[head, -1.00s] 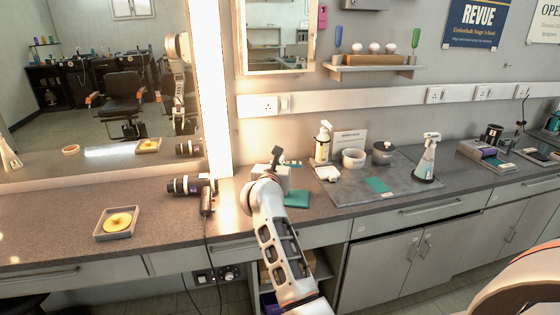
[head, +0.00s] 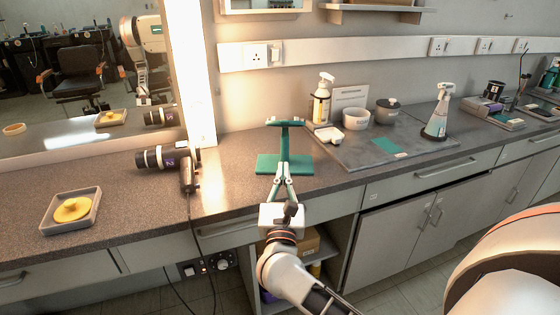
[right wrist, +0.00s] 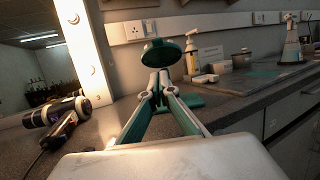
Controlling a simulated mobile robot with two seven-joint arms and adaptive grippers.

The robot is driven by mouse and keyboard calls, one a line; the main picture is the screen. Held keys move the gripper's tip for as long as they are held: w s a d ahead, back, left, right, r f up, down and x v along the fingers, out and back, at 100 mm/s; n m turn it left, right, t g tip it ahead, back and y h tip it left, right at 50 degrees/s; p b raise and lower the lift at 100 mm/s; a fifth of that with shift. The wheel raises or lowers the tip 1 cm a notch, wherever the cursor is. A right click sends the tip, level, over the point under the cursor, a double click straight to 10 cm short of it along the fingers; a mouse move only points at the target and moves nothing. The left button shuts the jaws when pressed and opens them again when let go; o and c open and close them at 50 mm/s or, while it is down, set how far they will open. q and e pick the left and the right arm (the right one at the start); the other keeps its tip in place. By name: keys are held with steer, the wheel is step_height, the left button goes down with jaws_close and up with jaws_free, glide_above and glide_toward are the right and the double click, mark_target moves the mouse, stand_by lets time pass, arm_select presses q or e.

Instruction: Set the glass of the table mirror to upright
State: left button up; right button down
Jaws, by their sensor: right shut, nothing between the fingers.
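The table mirror (head: 285,123) is green and stands on a flat base near the counter's front edge. Its head shows as a thin, near edge-on strip on top of a post in the head view. In the right wrist view the mirror head (right wrist: 163,52) shows as a tilted green oval, more flat than upright; its reflecting face cannot be made out. My right gripper (head: 284,168) is shut and empty, in front of the post and below the mirror head. Its fingers (right wrist: 160,82) converge in front of the post, partly hiding it; contact cannot be judged. My left gripper is out of view.
A hair dryer (head: 165,157) with a hanging cord and a tray with a yellow item (head: 60,224) lie to the left. A pump bottle (head: 322,102), a white bowl (head: 356,117) and a spray bottle (head: 438,115) stand to the right. A lit wall mirror is behind.

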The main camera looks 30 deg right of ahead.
glide_toward(284, 124)
steer(key=w+d+f, duration=0.2)
steer(key=r, duration=0.1)
steer(key=w+r+p, duration=0.1)
steer(key=w+d+r, duration=0.1)
steer(key=shift+r, duration=0.35)
steer(key=shift+w+d, duration=0.1)
steer(key=shift+d, duration=0.05)
steer(key=shift+r, duration=0.1)
